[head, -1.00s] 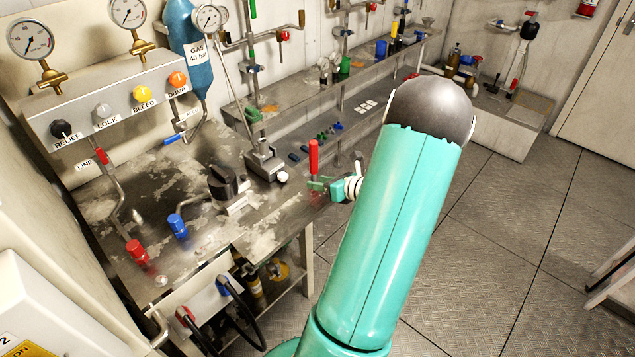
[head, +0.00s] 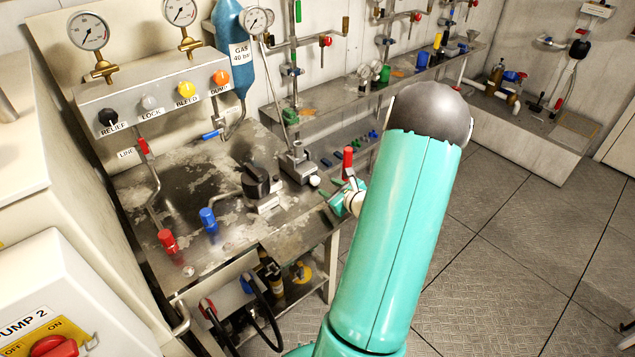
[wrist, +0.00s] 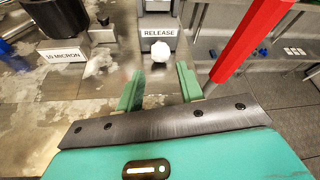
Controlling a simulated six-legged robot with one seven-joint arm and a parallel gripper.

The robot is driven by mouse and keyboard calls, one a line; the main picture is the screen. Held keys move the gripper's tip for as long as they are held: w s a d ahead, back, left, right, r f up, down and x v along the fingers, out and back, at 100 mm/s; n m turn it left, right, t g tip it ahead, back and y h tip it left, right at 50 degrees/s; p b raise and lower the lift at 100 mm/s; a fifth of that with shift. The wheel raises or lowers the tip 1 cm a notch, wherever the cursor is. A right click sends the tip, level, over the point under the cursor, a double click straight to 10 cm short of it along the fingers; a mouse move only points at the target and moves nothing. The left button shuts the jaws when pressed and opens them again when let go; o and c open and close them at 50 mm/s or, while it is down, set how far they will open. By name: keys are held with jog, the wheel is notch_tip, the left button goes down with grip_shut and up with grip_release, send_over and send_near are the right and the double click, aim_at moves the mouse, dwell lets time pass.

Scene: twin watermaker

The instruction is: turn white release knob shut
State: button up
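The white release knob (wrist: 160,50) sits just below the RELEASE label (wrist: 160,32) in the wrist view, on the front of a grey metal block. In the head view the knob (head: 314,181) is a small white spot at the foot of the block (head: 298,162). My gripper (wrist: 159,86) is open, with its two green fingers apart and nothing between them. The knob shows beyond the fingertips, roughly in line with the gap, apart from them. In the head view my gripper (head: 342,198) is right of the knob, partly hidden by my arm.
A red lever (wrist: 250,42) rises close to the right finger; it also shows in the head view (head: 348,162). Left of the knob is a black-topped filter (wrist: 58,18) labelled 10 MICRON. The bench (head: 205,180) carries red and blue valve handles. Floor is open at right.

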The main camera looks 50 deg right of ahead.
aim_at(318, 181)
jog(key=x, duration=0.7)
jog(key=shift+w+d, duration=0.15)
jog(key=shift+w, duration=0.25)
jog(key=c, duration=0.7)
jog(key=shift+s+d+f+m+t+y, duration=0.1)
jog(key=shift+m+t+y, duration=0.05)
jog(key=shift+m+y, duration=0.5)
jog(key=shift+d+m+t+y, duration=0.15)
jog(key=shift+m+y, duration=0.3)
jog(key=shift+m, duration=0.4)
jog(key=shift+a, duration=0.1)
jog(key=o, duration=0.7)
jog(key=v, duration=1.3)
jog(key=shift+s+a, duration=0.15)
jog(key=shift+s, duration=0.2)
